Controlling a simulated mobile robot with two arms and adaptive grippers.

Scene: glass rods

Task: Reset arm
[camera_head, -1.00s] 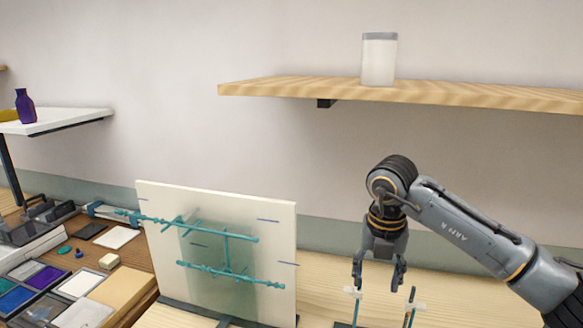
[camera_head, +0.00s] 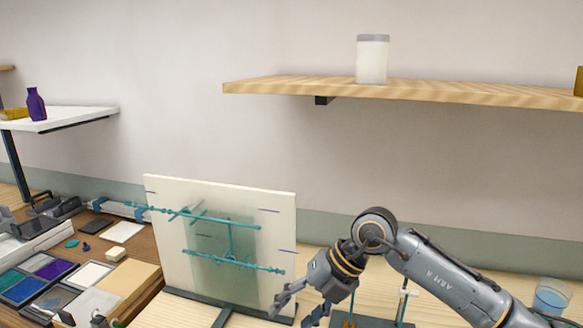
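My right arm comes in from the right over the table. Its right gripper (camera_head: 296,306) points down and left, fingers apart, with nothing seen between them. It is in front of the lower right corner of the upright white board (camera_head: 165,225). A teal glass rod structure (camera_head: 231,240) shows at the board, with two long rods and a short upright rod between them. A small dark stand with a teal rod (camera_head: 403,303) is partly hidden behind my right arm. My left gripper is not in view.
A wooden shelf (camera_head: 450,94) with a white jar (camera_head: 373,60) is on the wall above. At the left are palettes (camera_head: 40,275) and a white shelf (camera_head: 70,119) with a purple bottle (camera_head: 35,104). A blue glass cup (camera_head: 551,297) stands at the right.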

